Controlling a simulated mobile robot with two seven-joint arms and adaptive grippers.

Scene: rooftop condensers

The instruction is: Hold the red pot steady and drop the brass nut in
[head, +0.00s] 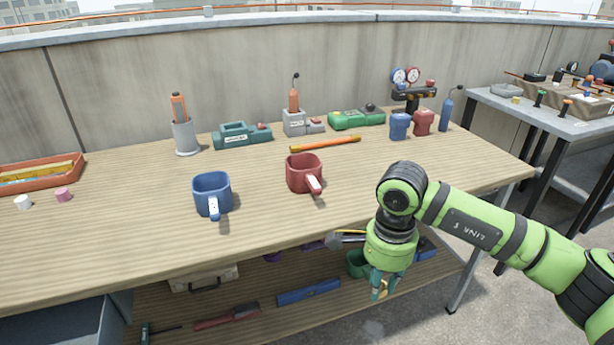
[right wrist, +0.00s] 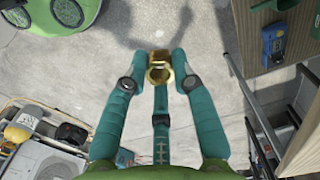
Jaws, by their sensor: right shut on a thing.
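The red pot (head: 302,171) stands upright on the wooden bench, its pale-faced handle pointing toward the front right. No gripper touches it. My right gripper (head: 379,292) hangs fingers down beyond the bench's front edge, to the right of and nearer than the red pot. In the right wrist view its fingertips are shut on the brass nut (right wrist: 159,68), a gold ring with a visible hole. In the head view the nut is too small to make out clearly. My left gripper is in neither view.
A blue pot (head: 210,192) stands left of the red pot. An orange stick (head: 325,144) lies behind the red pot. Blue and red containers (head: 399,127) stand at the back right. A lower shelf (head: 258,318) holds tools. The bench top (head: 262,222) is clear in front of the red pot.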

